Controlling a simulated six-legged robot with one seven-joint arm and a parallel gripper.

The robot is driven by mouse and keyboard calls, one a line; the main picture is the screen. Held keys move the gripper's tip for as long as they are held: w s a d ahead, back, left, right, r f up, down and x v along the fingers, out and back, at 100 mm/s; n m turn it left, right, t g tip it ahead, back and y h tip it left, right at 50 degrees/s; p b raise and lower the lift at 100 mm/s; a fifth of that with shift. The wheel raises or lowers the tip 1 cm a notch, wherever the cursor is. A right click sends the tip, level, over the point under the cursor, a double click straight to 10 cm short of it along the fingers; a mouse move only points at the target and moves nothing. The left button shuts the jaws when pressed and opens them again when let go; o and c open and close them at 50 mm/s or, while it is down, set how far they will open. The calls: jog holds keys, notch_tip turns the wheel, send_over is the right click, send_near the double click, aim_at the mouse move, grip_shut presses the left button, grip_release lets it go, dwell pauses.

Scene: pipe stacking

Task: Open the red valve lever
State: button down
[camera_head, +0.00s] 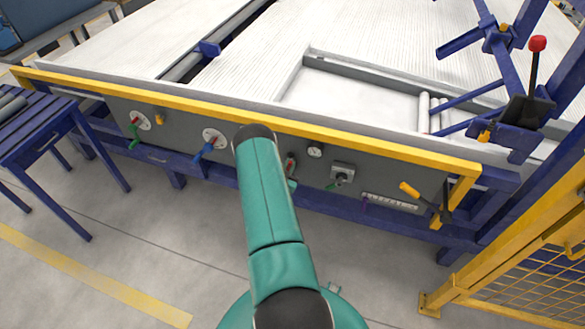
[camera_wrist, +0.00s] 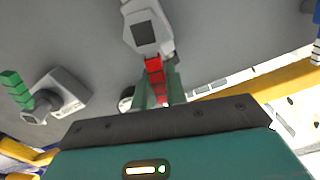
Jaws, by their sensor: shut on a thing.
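The red valve lever (camera_wrist: 155,68) shows in the wrist view, extending from a light grey valve body (camera_wrist: 148,30) with a dark square face on the grey panel. My gripper (camera_wrist: 158,88) has its green fingers on both sides of the lever, shut on it. The lever's far end is hidden between the fingers and behind my gripper's body. In the head view a small red part of the valve (camera_head: 290,163) shows just right of my green arm. Most of my gripper is hidden there, with only a bit of green showing below the red part.
A grey box with a green handle (camera_wrist: 58,95) is beside the valve in the wrist view. In the head view, a blue lever (camera_head: 205,148) is left of my arm. A yellow rail (camera_head: 330,132) runs above the panel. A yellow-handled lever (camera_head: 410,190) is at right.

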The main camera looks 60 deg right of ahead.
jog(key=shift+w+a+n, duration=0.1)
jog(key=shift+w+n, duration=0.3)
jog(key=shift+n, duration=0.4)
jog(key=shift+w+a+n, duration=0.1)
jog(key=shift+w+n, duration=0.25)
jog(key=shift+n, duration=0.45)
jog(key=c, duration=1.4)
grip_release()
jog(key=shift+c, duration=0.2)
jog(key=s+a, duration=0.2)
jog(key=a, duration=1.1)
jog(key=shift+a, duration=0.35)
